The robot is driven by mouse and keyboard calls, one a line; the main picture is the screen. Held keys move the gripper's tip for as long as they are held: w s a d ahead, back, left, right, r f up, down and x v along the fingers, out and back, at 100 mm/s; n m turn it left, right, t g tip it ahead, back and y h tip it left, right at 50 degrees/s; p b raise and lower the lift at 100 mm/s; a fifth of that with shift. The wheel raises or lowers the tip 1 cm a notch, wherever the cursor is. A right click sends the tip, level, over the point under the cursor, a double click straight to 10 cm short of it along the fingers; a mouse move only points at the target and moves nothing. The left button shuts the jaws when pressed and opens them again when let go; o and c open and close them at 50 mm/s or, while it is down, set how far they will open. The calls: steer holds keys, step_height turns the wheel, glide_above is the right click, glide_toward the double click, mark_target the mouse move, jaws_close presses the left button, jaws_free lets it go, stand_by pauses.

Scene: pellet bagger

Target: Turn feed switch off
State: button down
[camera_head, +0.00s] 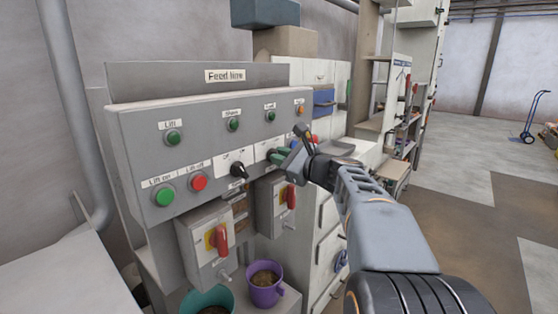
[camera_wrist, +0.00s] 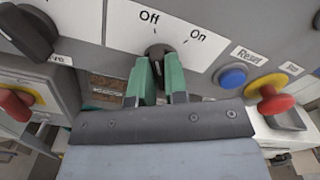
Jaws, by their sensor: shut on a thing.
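A black rotary switch (camera_wrist: 157,51) sits on a white plate marked "Off" at upper left and "On" at upper right in the wrist view. My gripper (camera_wrist: 161,72) has its two green fingers shut on this knob, one on each side. The knob's pointer is mostly hidden between the fingers, so I cannot tell its exact setting. In the head view my gripper (camera_head: 278,155) reaches the front of the grey "Feed line" panel (camera_head: 130,130) from the right. The knob is hidden there by the fingers, and its name label cannot be read.
Another black knob (camera_head: 238,170) is just left of the gripped one. A blue Reset button (camera_wrist: 232,77) and a red stop button (camera_wrist: 270,98) are close on the right. Open floor lies to the right.

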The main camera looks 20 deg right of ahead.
steer(key=shift+r, duration=0.2)
steer(key=c, duration=1.4)
jaws_free()
steer(key=shift+s+a, duration=0.15)
steer(key=shift+o, duration=1.3)
steer(key=shift+f, duration=0.1)
steer(key=v, duration=1.3)
steer(key=shift+s+d, duration=0.2)
steer(key=shift+s, duration=0.15)
